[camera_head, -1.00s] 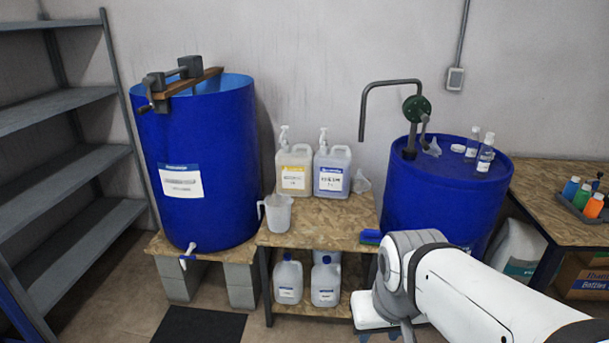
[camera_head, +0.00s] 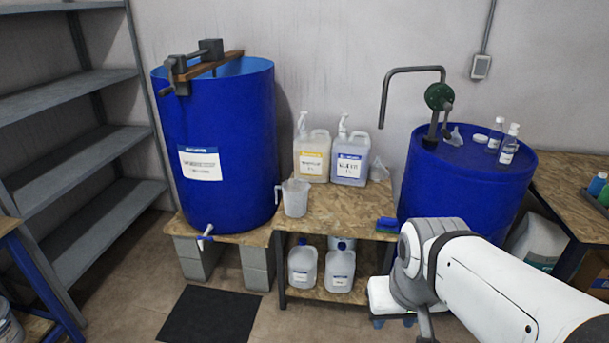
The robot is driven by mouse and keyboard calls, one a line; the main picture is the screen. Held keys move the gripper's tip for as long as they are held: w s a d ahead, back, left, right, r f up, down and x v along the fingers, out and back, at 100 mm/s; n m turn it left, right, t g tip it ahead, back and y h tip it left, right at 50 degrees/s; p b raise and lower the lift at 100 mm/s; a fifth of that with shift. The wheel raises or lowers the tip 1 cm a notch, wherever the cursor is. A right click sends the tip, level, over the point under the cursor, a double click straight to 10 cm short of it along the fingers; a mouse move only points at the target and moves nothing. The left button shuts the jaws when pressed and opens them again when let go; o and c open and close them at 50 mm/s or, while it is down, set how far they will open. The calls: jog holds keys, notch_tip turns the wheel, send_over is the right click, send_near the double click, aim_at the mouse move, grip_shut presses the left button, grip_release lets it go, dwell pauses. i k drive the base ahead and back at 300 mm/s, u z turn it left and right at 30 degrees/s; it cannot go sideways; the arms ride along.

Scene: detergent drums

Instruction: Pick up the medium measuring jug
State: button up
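A translucent white measuring jug (camera_head: 295,198) stands upright on the chipboard table, near its left front corner, with its handle to the left. It is the only measuring jug that I can make out, so its size against others cannot be told. My arm reaches in from the lower right. My gripper is not clearly seen; only the white and grey arm links show, to the right of the jug and apart from it. Nothing covers the jug.
A blue drum (camera_head: 217,150) with a tap stands left of the jug. Two pump bottles (camera_head: 312,157) (camera_head: 350,160) stand behind it. A blue-green brush (camera_head: 387,224) lies on the table's right edge. Another blue drum (camera_head: 465,180) stands right. Open floor lies in front, with a dark mat (camera_head: 210,318).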

aim_at(295, 190)
jog(key=u, duration=0.45)
jog(key=i, duration=0.65)
jog(key=u, duration=0.6)
jog(key=i, duration=1.6)
jog(key=z, duration=0.85)
